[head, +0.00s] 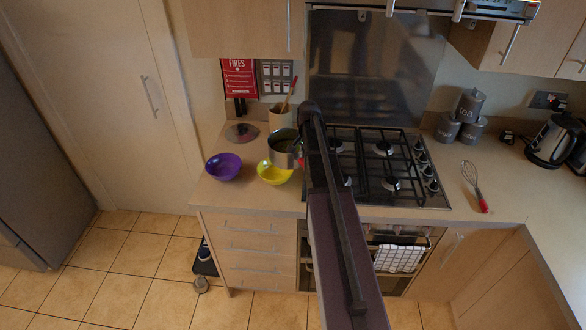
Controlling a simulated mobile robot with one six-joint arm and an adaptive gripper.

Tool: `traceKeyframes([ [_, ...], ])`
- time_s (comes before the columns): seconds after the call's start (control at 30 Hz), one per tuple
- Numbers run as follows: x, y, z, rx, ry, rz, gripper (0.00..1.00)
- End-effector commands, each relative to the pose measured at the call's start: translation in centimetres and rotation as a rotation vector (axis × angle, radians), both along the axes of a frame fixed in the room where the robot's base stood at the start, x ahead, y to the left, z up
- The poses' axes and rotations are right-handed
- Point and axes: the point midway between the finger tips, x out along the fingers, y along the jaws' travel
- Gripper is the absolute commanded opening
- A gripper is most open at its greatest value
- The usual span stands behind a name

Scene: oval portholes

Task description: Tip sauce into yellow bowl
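A metal saucepan (283,158) with something greenish inside shows just left of my arm. It overlaps the back of the yellow bowl (274,175) in the picture. I cannot tell whether it is held above the bowl or stands behind it, or how far it is tilted. The yellow bowl sits on the counter left of the hob, and what is in it cannot be made out. My arm reaches from the bottom edge up to the saucepan's right side. My gripper's fingers cannot be made out there, and the saucepan's handle is hidden.
A purple bowl (223,167) stands left of the yellow one. Behind are a pan lid (241,132) and a utensil pot (279,117). The gas hob (390,165) lies to the right, then a whisk (474,186), canisters (466,113) and a kettle (552,138). The right counter front is mostly clear.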

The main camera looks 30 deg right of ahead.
Motion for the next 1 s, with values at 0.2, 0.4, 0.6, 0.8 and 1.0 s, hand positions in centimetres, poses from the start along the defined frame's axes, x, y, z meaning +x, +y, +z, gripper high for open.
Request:
traceKeyframes([
  [0.2,1.2,-2.7,0.7,0.005,-0.004,-0.057,0.0],
  [0.4,1.3,-3.2,0.7,0.005,-0.006,-0.068,0.0],
  [0.6,1.3,-3.1,0.7,0.005,-0.005,-0.067,0.0],
  [0.8,1.3,-3.0,0.6,-0.003,-0.003,-0.066,0.0],
  [1.0,1.3,-3.0,0.6,-0.041,0.002,-0.066,0.0],
])
